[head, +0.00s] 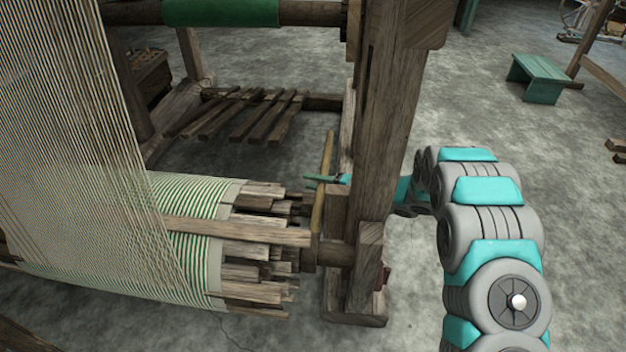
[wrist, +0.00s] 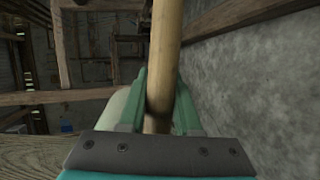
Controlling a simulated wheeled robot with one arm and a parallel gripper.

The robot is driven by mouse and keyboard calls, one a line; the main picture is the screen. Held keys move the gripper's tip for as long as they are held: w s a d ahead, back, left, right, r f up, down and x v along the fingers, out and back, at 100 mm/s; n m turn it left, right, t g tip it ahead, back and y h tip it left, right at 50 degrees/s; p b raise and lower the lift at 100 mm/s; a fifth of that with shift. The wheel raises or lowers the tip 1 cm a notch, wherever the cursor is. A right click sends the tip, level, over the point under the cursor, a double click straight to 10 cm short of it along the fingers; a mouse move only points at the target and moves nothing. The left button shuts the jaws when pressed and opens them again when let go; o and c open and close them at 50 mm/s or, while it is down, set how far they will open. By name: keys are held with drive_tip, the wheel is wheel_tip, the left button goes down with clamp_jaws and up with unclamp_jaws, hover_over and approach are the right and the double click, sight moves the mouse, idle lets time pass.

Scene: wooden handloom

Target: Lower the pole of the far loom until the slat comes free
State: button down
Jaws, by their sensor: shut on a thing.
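The pole (head: 322,205) is a thin yellowish wooden rod standing nearly upright beside the loom's right post. My gripper (head: 322,181) reaches past that post and is shut on the pole. In the wrist view the pole (wrist: 166,45) runs up between the green fingers of my gripper (wrist: 162,92). A long slat (head: 245,231) lies across the striped cloth roll, its right end close to the pole's lower end. I cannot tell whether they touch. The pole's lower end is partly hidden among the beam parts.
The thick loom post (head: 385,120) stands between my arm and the beam. Several slat ends (head: 262,273) stick out of the cloth roll (head: 190,190). Treadles (head: 240,112) lie behind. A green stool (head: 540,75) stands far right. The concrete floor at right is mostly clear.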

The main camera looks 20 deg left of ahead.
drive_tip(key=c, duration=0.6)
unclamp_jaws()
